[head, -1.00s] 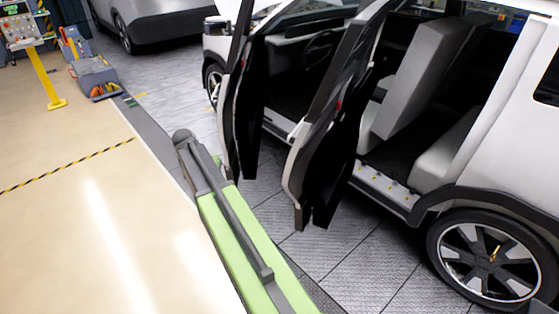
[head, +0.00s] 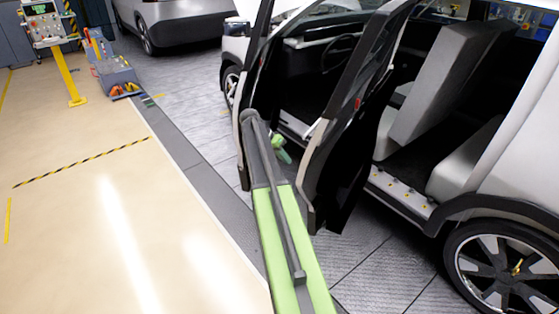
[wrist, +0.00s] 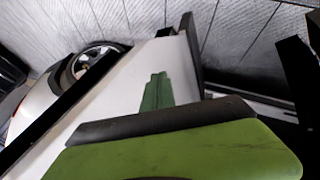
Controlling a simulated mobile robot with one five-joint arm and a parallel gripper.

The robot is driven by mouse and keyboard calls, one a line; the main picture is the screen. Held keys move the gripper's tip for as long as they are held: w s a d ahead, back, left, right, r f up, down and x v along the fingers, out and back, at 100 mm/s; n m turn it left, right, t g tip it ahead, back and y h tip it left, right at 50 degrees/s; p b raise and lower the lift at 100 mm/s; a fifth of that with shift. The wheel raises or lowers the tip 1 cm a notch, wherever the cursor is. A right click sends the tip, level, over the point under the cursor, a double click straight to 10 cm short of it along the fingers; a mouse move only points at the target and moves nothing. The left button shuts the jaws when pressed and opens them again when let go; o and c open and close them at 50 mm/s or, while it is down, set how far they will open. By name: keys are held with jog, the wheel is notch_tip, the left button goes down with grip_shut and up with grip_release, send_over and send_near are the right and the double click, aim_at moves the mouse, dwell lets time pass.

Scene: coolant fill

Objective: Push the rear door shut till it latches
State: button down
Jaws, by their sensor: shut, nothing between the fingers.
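The white car's rear door (head: 345,140) stands open in the head view, its dark inner side toward the seats and its pale edge toward the arm. The front door (head: 255,95) is also open, further left. My gripper (head: 283,151) is between the two doors, beside the rear door's outer side; the head view does not settle whether it touches. In the wrist view my gripper (wrist: 157,85) is shut and empty, its green fingers in front of a white panel (wrist: 120,95). Which door that panel belongs to is unclear. The rear door's latch is not visible.
The rear door opening shows a sill (head: 400,195) and grey seats (head: 440,85). A rear wheel (head: 505,265) is at lower right. A yellow-post control stand (head: 68,75) and a tool bin (head: 112,72) are at upper left. The beige floor (head: 120,210) is clear.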

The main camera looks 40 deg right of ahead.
jog(key=shift+s+d+f, duration=0.25)
jog(key=shift+s, duration=0.45)
jog(key=shift+s+d+f, duration=0.3)
jog(key=shift+s, duration=0.35)
jog(key=shift+s+d+f, duration=0.25)
jog(key=shift+s, duration=0.45)
